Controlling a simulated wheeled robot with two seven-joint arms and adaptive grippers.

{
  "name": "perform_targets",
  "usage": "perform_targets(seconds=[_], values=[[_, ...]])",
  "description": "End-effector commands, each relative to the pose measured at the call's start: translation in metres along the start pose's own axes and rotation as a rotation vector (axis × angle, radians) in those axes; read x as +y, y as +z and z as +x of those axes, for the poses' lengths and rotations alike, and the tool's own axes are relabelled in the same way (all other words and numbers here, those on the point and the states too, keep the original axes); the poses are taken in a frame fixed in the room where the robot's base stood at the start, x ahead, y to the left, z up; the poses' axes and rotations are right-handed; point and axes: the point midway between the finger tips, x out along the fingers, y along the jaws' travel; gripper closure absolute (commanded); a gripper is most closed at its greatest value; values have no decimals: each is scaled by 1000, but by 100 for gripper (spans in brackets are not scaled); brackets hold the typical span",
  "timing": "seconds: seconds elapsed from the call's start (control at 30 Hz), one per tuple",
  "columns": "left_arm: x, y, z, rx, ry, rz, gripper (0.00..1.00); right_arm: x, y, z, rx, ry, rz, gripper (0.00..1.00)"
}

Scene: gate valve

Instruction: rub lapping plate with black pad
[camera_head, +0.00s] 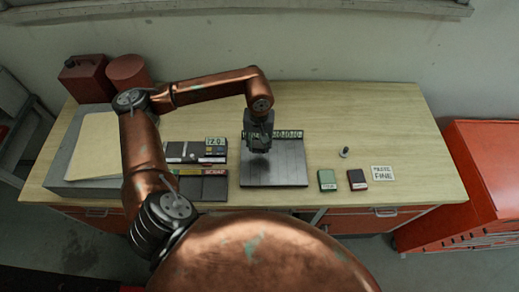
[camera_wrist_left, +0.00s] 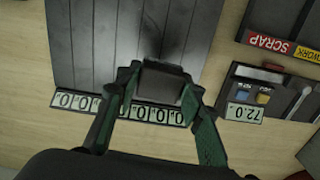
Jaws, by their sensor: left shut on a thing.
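The lapping plate (camera_head: 290,165) is a dark grey, grooved plate near the middle of the bench, with a digit strip along its back edge. It also fills the upper left of the left wrist view (camera_wrist_left: 85,45), with a dark smudge on it. My left gripper (camera_head: 259,147) is over the back left part of the plate. Its fingers are shut on a small dark block, the black pad (camera_wrist_left: 160,86). I cannot tell whether the pad touches the plate. My right gripper does not show.
Right of the plate are a green block (camera_head: 327,180), a dark red-edged block (camera_head: 357,179), a small knob-like piece (camera_head: 345,152) and a "PASTE FINE" card (camera_head: 383,173). Left are a 72.0 display unit (camera_head: 215,147) and a SCRAP/WORK tray (camera_head: 205,189). The bench's back right is clear.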

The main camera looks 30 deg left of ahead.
Motion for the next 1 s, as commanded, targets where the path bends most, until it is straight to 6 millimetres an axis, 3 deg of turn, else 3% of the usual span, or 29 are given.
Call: perform_targets(seconds=[0.37, 0.87, 1.0], values=[[-2, 0, -30, 1, 0, -4, 91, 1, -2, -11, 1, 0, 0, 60], [-2, 0, -29, 0, 0, -4, 91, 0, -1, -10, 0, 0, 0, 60], [13, 9, -18, -3, 5, 75, 91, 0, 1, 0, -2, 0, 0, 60]])
